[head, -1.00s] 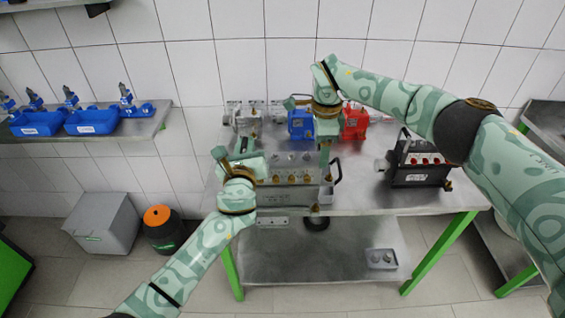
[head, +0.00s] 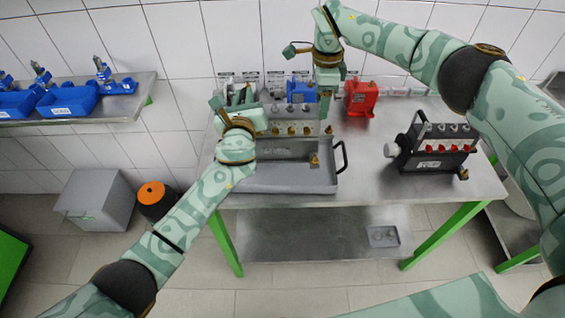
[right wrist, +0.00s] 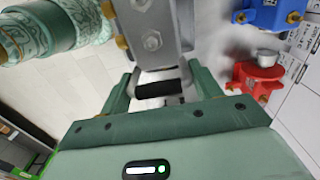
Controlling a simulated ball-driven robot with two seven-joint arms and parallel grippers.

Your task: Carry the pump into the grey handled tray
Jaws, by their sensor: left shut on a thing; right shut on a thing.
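The pump (head: 290,150) is a long grey block with a row of brass fittings along its upper front and a brass fitting low at its right end. My left gripper (head: 243,104) is shut on its left end. My right gripper (head: 325,103) is shut on its right end; in the right wrist view, the fingers close around a dark grip on the grey pump (right wrist: 155,32). The grey handled tray (head: 285,187) lies on the table with its right handle showing. The pump overlaps the tray's rear part; I cannot tell whether it touches the tray floor.
A black pump with red parts (head: 430,150) stands at the table's right. A blue unit (head: 300,92) and a red unit (head: 360,97) stand behind. Blue bins (head: 70,100) sit on the left shelf.

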